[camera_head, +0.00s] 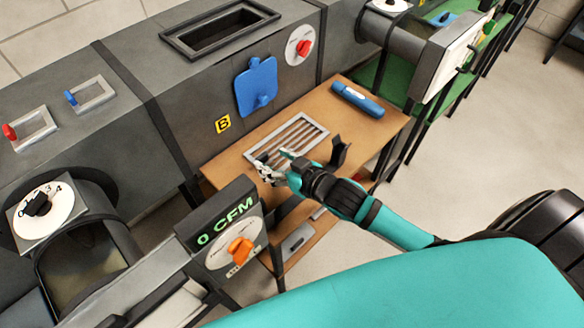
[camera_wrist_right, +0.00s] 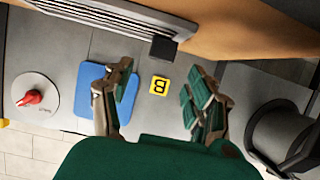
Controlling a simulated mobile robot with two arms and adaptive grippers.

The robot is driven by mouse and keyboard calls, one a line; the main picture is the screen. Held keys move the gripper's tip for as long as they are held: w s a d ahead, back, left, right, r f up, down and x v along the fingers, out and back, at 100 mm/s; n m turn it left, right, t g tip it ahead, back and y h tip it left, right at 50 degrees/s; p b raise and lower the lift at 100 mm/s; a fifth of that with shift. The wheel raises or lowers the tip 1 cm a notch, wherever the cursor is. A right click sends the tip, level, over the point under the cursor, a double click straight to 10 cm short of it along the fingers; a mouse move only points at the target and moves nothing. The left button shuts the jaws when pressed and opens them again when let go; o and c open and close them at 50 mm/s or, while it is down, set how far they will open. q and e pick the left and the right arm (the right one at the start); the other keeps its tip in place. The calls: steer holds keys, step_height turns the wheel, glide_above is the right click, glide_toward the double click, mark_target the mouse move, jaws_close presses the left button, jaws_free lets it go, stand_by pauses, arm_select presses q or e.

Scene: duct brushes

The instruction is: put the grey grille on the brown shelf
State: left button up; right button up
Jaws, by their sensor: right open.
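The grey grille (camera_head: 284,137), a slatted rectangular frame, lies on the brown shelf (camera_head: 330,118), near the dark duct wall. It also shows at the top of the right wrist view (camera_wrist_right: 112,17), with the brown shelf (camera_wrist_right: 225,28) beside it. My right gripper (camera_head: 276,162) is open and empty at the grille's near edge, overlapping it in the head view. In the wrist view its fingers (camera_wrist_right: 158,98) are spread apart with nothing between them. Whether a finger touches the grille I cannot tell. My left gripper is not in view.
A blue cylindrical tool (camera_head: 357,99) lies at the shelf's far right. A dark upright bracket (camera_head: 340,151) stands near the shelf's front edge. A blue cover (camera_head: 256,87) is on the duct wall above. A 0 CFM meter (camera_head: 228,233) stands in front, left of my right arm.

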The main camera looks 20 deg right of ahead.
steer(key=v, duration=0.8)
stand_by(0.4)
